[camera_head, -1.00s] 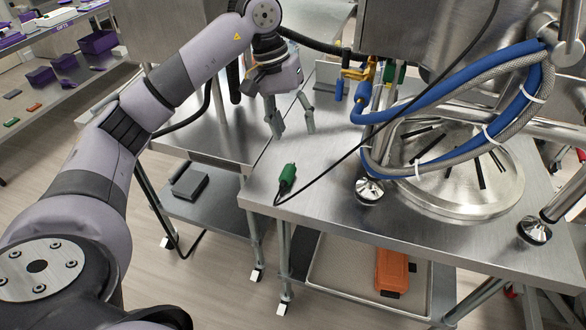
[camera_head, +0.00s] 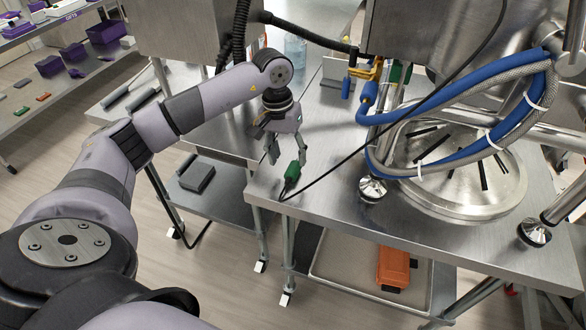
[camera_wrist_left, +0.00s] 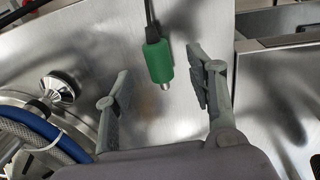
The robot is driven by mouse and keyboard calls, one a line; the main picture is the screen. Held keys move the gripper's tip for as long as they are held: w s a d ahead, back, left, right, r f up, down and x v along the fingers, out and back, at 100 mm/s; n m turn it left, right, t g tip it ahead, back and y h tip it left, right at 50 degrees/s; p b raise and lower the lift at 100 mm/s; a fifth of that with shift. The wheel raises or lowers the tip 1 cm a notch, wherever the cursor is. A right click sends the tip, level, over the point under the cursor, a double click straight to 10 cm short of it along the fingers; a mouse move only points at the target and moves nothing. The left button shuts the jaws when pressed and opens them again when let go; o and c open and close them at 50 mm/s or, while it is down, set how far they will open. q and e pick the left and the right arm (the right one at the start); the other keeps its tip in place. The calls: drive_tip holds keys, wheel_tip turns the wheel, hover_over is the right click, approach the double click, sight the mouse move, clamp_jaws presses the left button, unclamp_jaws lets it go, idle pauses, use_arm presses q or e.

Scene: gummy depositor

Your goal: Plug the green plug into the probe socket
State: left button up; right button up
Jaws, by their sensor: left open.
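The green plug (camera_head: 293,170) lies near the left corner of the steel table, its black cable running from its near end. In the left wrist view the plug (camera_wrist_left: 158,62) is between and beyond the fingers, its metal tip facing the gripper. My left gripper (camera_head: 287,156) is open just behind the plug, with nothing held. Its two fingers also show in the left wrist view (camera_wrist_left: 160,98), apart from the plug. The probe socket cannot be made out for certain; a green fitting shows by the pipe at the back. My right gripper is not in view.
The steel table (camera_head: 325,210) has bare room left of the round steel base (camera_head: 455,190). Blue and braided hoses (camera_head: 440,120) loop above it. An orange case (camera_head: 393,266) lies on the shelf below. A second steel table stands behind left.

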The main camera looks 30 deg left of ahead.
sight(291, 169)
use_arm(q)
drive_tip(key=f+p, duration=0.1)
drive_tip(key=f, duration=0.1)
drive_tip(key=d+f, duration=0.1)
drive_tip(key=f, duration=0.1)
drive_tip(key=shift+s+f+p, duration=0.1)
drive_tip(key=shift+f+p, duration=0.1)
drive_tip(key=shift+p, duration=0.2)
drive_tip(key=shift+f, duration=0.25)
drive_tip(key=shift+c, duration=0.5)
clamp_jaws()
drive_tip(key=shift+r, duration=0.1)
drive_tip(key=shift+r, duration=0.5)
wheel_tip(291, 169, up, 19)
drive_tip(key=b, duration=0.3)
